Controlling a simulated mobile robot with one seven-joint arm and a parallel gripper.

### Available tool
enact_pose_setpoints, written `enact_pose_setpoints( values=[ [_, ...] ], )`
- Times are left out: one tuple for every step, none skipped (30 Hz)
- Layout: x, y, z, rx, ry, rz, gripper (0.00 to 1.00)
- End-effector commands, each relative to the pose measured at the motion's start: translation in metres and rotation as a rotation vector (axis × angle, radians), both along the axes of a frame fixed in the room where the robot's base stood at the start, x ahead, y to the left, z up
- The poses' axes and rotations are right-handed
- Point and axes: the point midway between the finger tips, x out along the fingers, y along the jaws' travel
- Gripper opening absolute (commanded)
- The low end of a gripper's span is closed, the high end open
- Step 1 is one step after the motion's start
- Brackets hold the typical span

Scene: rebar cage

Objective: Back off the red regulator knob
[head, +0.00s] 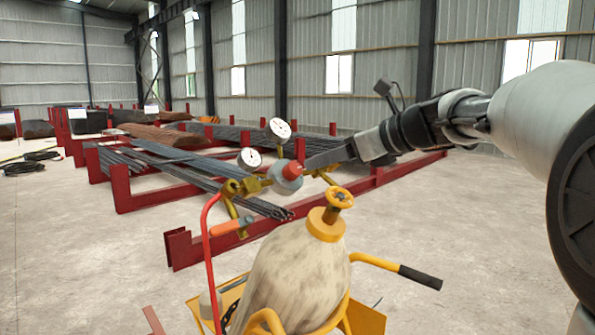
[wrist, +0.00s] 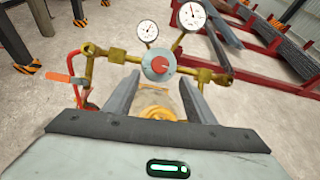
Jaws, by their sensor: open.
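The red regulator knob (head: 292,170) sits on the front of a grey round regulator body (head: 285,184), between brass fittings. In the wrist view the knob (wrist: 159,63) faces me at the centre, with a grey rim around it. Two white-faced gauges (head: 279,129) (head: 249,159) rise above the regulator. My gripper (head: 311,162) is open, with its dark fingers pointing at the knob from the right in the head view. In the wrist view the fingers (wrist: 157,88) stand left and right below the knob, with nothing held. I cannot tell whether the tips touch anything.
A worn pale cylinder (head: 295,272) with a yellow handwheel (head: 341,197) stands below in a yellow cart with a black-gripped handle (head: 420,277). A red hose (head: 206,260) and an orange-handled valve (head: 229,227) hang at the left. Red racks (head: 185,248) hold rebar behind.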

Motion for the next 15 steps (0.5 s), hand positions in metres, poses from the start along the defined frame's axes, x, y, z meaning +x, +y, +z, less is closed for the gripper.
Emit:
enact_pose_setpoints(
  values=[
    [0.008,0.009,-0.006,0.002,0.0,0.005,0.5],
    [0.012,0.013,-0.008,0.002,0.001,0.003,0.5],
    [0.018,0.019,-0.012,0.002,0.001,0.006,0.5],
    [0.022,0.023,-0.014,0.001,0.0,0.005,0.5],
    [0.027,0.027,-0.017,0.002,0.0,0.005,0.5],
    [0.032,0.032,-0.019,0.002,0.001,0.005,0.5],
    [0.036,0.036,-0.022,0.001,0.002,0.005,0.5],
    [0.04,0.039,-0.024,0.002,0.001,0.004,0.5],
    [0.044,0.044,-0.026,0.001,0.0,0.003,0.5],
    [0.047,0.046,-0.028,0.001,0.0,0.003,0.5],
    [0.05,0.049,-0.029,0.0,0.001,0.004,0.5],
    [0.053,0.053,-0.031,0.001,0.0,0.003,0.5],
    [0.056,0.054,-0.032,0.001,0.0,0.002,0.5],
    [0.057,0.056,-0.033,0.0,0.0,0.002,0.5],
    [0.059,0.057,-0.034,-0.001,-0.001,0.003,0.5]
  ],
)
